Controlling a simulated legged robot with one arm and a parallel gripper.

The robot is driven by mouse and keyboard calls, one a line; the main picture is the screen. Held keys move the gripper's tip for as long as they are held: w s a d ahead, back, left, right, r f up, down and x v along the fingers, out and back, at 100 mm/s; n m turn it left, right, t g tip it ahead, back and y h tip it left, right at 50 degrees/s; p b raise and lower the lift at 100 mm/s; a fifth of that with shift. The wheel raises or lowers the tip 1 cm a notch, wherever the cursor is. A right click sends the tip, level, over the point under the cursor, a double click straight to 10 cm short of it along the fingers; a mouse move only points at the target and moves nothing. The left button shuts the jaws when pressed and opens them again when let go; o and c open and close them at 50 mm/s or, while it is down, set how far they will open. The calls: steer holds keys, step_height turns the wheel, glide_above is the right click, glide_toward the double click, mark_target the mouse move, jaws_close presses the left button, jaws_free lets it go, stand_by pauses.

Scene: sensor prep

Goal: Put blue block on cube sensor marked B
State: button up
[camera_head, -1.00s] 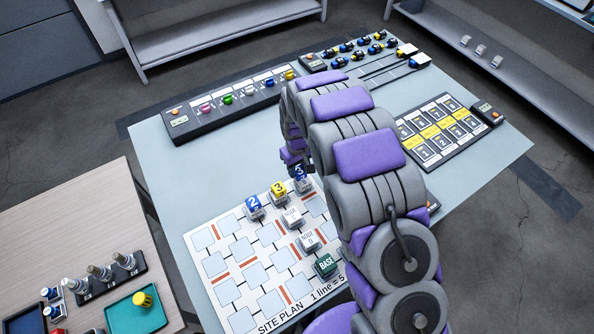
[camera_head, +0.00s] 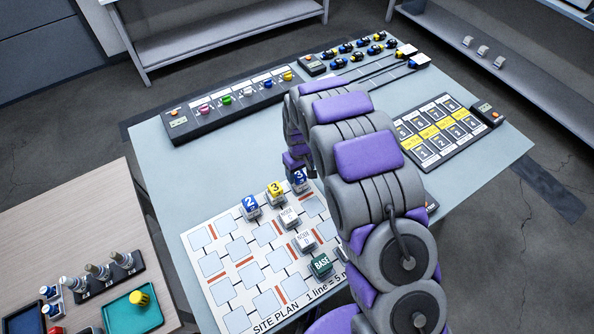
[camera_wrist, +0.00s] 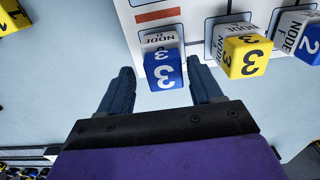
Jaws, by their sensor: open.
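A blue block marked 3 (camera_wrist: 164,74) sits on a white cube sensor marked NODE (camera_wrist: 160,42); its small letter is too blurred to be sure of. In the head view this blue block (camera_head: 299,178) shows just below my wrist. My gripper (camera_wrist: 161,88) is open, its dark fingers to the left and right of the blue block's near side, with nothing visibly clamped. Another blue block marked 2 (camera_head: 250,205) and a yellow block marked 3 (camera_head: 277,190) stand on white cubes to the left. My fingertips are hidden in the head view.
The white site plan board (camera_head: 213,236) also holds white node cubes (camera_head: 288,216) and a green BASE cube (camera_head: 320,265). A dark strip with coloured knobs (camera_head: 226,100) lies at the back left, a numbered card panel (camera_head: 436,128) at the right. Bare table lies left of the board.

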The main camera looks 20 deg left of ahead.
mark_target(300, 173)
steer(key=shift+d+r, duration=0.1)
steer(key=r, duration=0.1)
steer(key=a+r, duration=0.1)
steer(key=r, duration=0.1)
steer(key=r+p, duration=0.1)
steer(key=r, duration=0.1)
steer(key=shift+w+a+r, duration=0.1)
steer(key=shift+a+r, duration=0.1)
steer(key=shift+a, duration=0.1)
step_height(300, 173, up, 7)
steer(key=d+p, duration=0.1)
steer(key=s+d+r+m, duration=0.2)
steer(key=s+d+r, duration=0.4)
steer(key=d, duration=0.4)
steer(key=s+d+r+m, duration=0.3)
steer(key=d+r, duration=0.4)
steer(key=d, duration=0.2)
steer(key=s+d+r+m, duration=0.1)
steer(key=s+d, duration=0.3)
steer(key=s, duration=0.4)
steer(key=s+d+r+m+g, duration=0.1)
steer(key=s+d+r+m, duration=0.1)
steer(key=s, duration=0.6)
steer(key=s+d+r+m, duration=0.1)
steer(key=s+d+m, duration=0.1)
steer(key=s+d, duration=0.3)
steer(key=s, duration=0.3)
steer(key=shift+s+d+r+g, duration=0.3)
steer(key=shift+s+r+g, duration=0.05)
steer(key=shift+r+g, duration=0.05)
